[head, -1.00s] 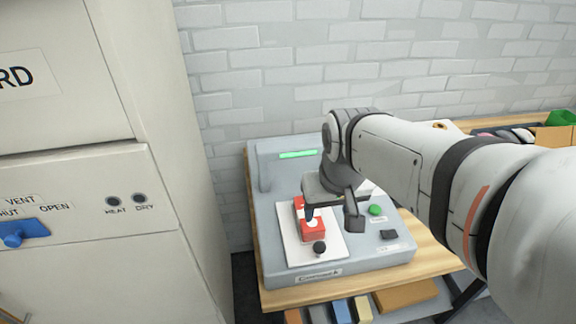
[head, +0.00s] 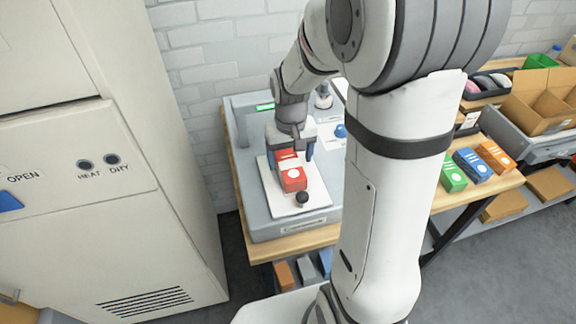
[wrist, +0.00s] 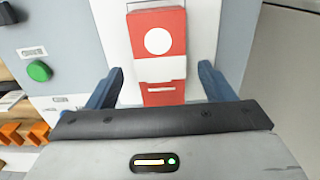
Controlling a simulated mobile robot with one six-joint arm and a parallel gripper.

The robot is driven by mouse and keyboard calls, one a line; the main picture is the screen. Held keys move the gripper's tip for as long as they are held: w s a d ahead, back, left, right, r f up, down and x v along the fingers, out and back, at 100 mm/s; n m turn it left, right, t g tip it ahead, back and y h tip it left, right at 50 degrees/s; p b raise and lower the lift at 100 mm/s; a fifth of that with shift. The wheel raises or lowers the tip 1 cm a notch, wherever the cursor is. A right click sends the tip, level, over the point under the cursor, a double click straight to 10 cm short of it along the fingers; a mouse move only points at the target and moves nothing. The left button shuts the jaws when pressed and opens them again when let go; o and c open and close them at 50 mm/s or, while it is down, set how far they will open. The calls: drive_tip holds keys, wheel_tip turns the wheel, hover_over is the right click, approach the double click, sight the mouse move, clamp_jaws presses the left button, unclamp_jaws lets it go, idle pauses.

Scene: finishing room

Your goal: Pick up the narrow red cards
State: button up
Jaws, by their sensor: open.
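The narrow red cards (head: 291,178) form a red stack or pack with a white band and a white round spot, lying on the white plate (head: 316,190) of the grey machine. In the wrist view the red cards (wrist: 158,18) run up from between my fingers. My gripper (head: 290,153) is over the far end of the red cards. In the wrist view my gripper (wrist: 160,82) is open, with one blue finger on each side of the cards and gaps between. I cannot tell the exact finger height.
A blue knob (head: 341,131) and a green button (wrist: 39,71) are on the machine. Green, blue and orange boxes (head: 471,164) lie right on the bench. A tall cabinet (head: 100,200) stands close on the left.

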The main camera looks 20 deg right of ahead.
drive_tip(key=shift+f, duration=1.45)
drive_tip(key=shift+c, duration=0.3)
drive_tip(key=shift+r, duration=0.1)
drive_tip(key=c, duration=1.2)
